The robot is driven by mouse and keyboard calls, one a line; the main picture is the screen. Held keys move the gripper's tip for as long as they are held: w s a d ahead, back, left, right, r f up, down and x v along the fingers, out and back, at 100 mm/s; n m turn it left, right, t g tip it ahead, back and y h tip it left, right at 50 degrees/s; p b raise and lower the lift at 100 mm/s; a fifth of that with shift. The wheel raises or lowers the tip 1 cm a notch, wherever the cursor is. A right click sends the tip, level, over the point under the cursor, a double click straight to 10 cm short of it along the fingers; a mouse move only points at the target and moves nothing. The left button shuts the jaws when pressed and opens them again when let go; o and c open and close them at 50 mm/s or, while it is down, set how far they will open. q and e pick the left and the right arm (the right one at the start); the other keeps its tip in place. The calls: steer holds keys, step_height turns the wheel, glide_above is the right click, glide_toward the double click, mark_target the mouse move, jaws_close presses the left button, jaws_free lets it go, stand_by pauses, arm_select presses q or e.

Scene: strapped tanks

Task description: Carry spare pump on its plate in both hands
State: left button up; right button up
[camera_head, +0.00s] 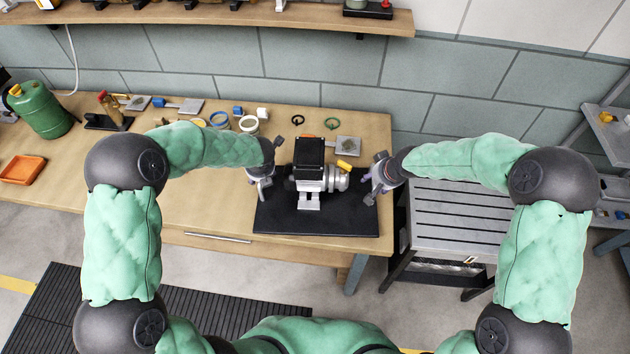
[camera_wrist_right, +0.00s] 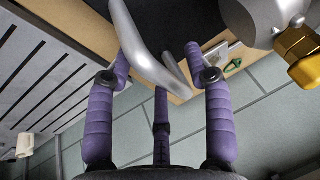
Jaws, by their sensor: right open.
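The spare pump (camera_head: 312,178) stands upright on its black plate (camera_head: 340,222) on the wooden bench. It has a dark motor top, a silver body and a yellow fitting; part of its silver body also shows in the right wrist view (camera_wrist_right: 262,18). My right gripper (camera_head: 376,180) is at the plate's right edge. In the right wrist view its purple fingers (camera_wrist_right: 160,70) are open, with a bent grey handle bar (camera_wrist_right: 148,58) between and in front of them. My left gripper (camera_head: 262,182) is at the plate's left edge; its fingers are too small to read.
Behind the plate lie small rings, a grey flat piece (camera_head: 348,146) and several small parts. A green can (camera_head: 40,110) and orange tray (camera_head: 22,169) are at the left. A grey slatted cart (camera_head: 457,218) stands right of the bench (camera_head: 215,208). A shelf (camera_head: 210,14) hangs above.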

arm_select(q)
jaws_close()
arm_select(e)
jaws_close()
arm_select(q)
steer(key=shift+w+r, duration=0.1)
steer(key=shift+r, duration=0.05)
arm_select(e)
steer(key=shift+w+r, duration=0.15)
arm_select(q)
steer(key=shift+r, duration=0.15)
arm_select(e)
steer(key=shift+r, duration=0.15)
